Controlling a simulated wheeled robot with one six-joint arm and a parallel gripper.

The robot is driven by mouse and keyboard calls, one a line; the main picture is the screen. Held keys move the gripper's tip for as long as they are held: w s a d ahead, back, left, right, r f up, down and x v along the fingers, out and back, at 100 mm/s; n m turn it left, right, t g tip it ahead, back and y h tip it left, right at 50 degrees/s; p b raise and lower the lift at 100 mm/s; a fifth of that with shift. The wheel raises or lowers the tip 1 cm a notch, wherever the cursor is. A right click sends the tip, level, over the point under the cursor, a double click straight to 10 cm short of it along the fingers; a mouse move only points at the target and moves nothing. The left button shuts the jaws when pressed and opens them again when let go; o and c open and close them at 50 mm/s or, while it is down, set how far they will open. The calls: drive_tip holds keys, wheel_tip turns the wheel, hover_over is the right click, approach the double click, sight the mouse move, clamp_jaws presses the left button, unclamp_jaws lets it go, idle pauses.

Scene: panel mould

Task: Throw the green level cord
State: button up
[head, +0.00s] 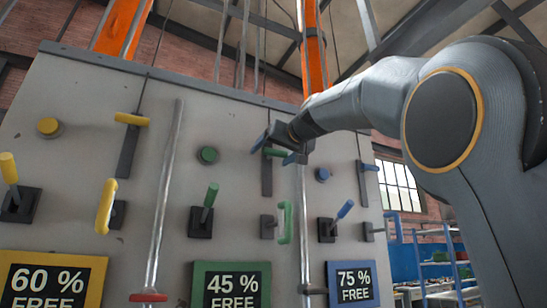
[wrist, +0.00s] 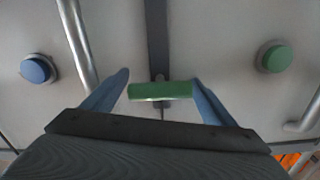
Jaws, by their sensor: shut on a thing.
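In the wrist view the green handle (wrist: 160,91) lies level between the two fingers of my gripper (wrist: 162,84). The dark strap runs away from the handle's middle.
Yellow (head: 131,119) and blue (head: 369,167) cord handles hang to either side. A green button (head: 208,155), a green lever (head: 209,196) and a green loop handle (head: 286,222) are nearby. A metal rod (head: 304,230) runs close beside the gripper.

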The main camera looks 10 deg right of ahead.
drive_tip(key=shift+s+r+p, duration=0.15)
drive_tip(key=shift+r+p, duration=0.3)
drive_tip(key=shift+r, duration=0.7)
drive_tip(key=o, duration=1.5)
drive_tip(key=shift+c, duration=0.2)
drive_tip(key=shift+f, duration=0.1)
drive_tip(key=shift+s+d+f+b, duration=0.1)
drive_tip(key=shift+s+d+b, duration=0.05)
drive_tip(key=shift+s+b, duration=0.2)
drive_tip(key=s+d+b, duration=0.1)
drive_tip(key=s+b, duration=0.2)
drive_tip(key=s, duration=0.3)
drive_tip(key=shift+s+d, duration=0.15)
drive_tip(key=shift+s, duration=0.2)
